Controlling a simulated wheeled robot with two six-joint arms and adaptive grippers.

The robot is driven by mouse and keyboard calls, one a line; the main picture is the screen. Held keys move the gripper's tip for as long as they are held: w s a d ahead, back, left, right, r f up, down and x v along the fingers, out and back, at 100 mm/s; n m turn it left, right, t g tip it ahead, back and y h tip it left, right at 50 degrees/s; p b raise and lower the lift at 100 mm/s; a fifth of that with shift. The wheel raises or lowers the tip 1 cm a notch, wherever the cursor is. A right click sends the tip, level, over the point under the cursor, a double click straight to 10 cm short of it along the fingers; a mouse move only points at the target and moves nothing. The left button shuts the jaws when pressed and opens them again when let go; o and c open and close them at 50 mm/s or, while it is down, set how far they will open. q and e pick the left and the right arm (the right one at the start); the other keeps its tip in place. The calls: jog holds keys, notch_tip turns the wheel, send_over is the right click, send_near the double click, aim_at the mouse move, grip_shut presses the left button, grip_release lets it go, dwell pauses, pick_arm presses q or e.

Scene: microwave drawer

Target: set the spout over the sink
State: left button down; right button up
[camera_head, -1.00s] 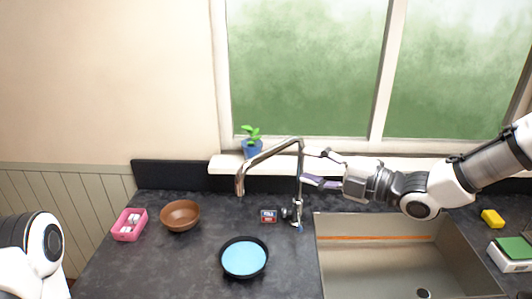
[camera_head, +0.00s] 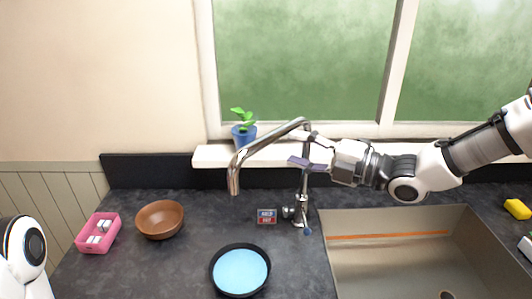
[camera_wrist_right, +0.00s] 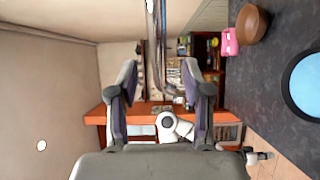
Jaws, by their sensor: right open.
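The metal faucet (camera_head: 304,180) stands at the left edge of the sink (camera_head: 400,265). Its spout (camera_head: 262,142) points left, with its downturned end over the dark counter rather than the sink. My right gripper (camera_head: 309,152) is open at the upper part of the faucet's upright pipe. In the right wrist view, the open fingers (camera_wrist_right: 160,82) have the metal pipe (camera_wrist_right: 156,50) in the gap between them; I cannot tell whether either touches it. My left gripper is out of view; only part of my left arm shows at the lower left.
A black pan with a blue inside (camera_head: 240,270) lies on the counter below the spout. A brown bowl (camera_head: 160,220) and pink box (camera_head: 98,233) stand farther left. A blue-potted plant (camera_head: 243,134) stands on the sill behind. A small label block (camera_head: 267,216) sits beside the faucet.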

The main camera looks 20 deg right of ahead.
aim_at(271, 141)
jog(key=p+x, duration=0.1)
jog(key=x, duration=0.2)
jog(key=p+x, duration=0.2)
jog(key=x, duration=0.2)
jog(key=shift+a+r, duration=0.2)
jog(key=shift+w+a+f, duration=0.15)
jog(key=shift+w+f, duration=0.05)
jog(key=shift+w, duration=0.25)
jog(key=shift+s, duration=0.1)
jog(key=shift+s+r, duration=0.1)
jog(key=shift+c, duration=1.4)
grip_shut()
